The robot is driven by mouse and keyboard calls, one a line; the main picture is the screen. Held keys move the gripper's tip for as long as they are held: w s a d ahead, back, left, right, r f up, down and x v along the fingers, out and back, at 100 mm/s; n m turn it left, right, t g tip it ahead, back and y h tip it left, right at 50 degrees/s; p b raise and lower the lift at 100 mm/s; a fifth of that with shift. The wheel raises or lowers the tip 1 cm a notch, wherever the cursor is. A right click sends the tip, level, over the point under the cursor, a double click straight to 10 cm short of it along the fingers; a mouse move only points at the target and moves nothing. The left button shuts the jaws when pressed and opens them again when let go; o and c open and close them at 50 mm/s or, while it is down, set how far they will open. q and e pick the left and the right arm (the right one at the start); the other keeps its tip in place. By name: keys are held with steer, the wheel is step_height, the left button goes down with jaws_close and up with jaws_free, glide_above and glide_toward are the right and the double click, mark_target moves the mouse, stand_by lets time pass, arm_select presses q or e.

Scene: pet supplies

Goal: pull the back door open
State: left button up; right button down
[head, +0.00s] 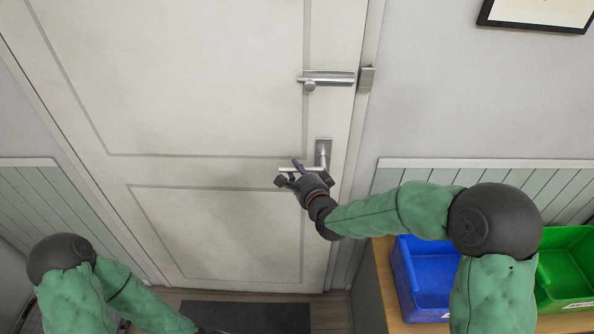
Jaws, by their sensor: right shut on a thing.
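The white panelled back door (225,120) fills the middle of the head view and looks closed in its frame. A metal lever handle (324,150) with a rectangular plate sits near its right edge. My right gripper (291,177) is at the lever and shut on it, covering part of it. Above it is a metal slide bolt (330,79), with its catch (366,79) on the frame at the right. The bar's end lies close to the catch; I cannot tell whether it is inside it. My left arm shows at the lower left, but its gripper is out of view.
A wooden cabinet (382,262) at the right carries a blue bin (405,275) and a green bin (566,238), close to my right arm. A dark mat (250,318) lies on the floor before the door. A framed picture (540,12) hangs at the upper right.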

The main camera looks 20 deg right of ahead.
steer(key=shift+f+n+g, duration=0.3)
steer(key=shift+f+n, duration=0.2)
steer(key=shift+n, duration=0.1)
steer(key=shift+s+d+f+n+g+h+p, duration=0.1)
steer(key=shift+d+f+n+g+h+p, duration=0.2)
steer(key=shift+f+n+h+p, duration=0.25)
steer(key=shift+s+d+f+n+g+h+p, duration=0.15)
steer(key=shift+d+f+n+g+h+p, duration=0.2)
steer(key=shift+f+n+p, duration=0.35)
steer(key=shift+s+d+f+n+g+h+p, duration=0.15)
steer(key=shift+d+f+n+h+p, duration=0.1)
steer(key=shift+f+n+h+p, duration=0.4)
steer(key=shift+r, duration=0.15)
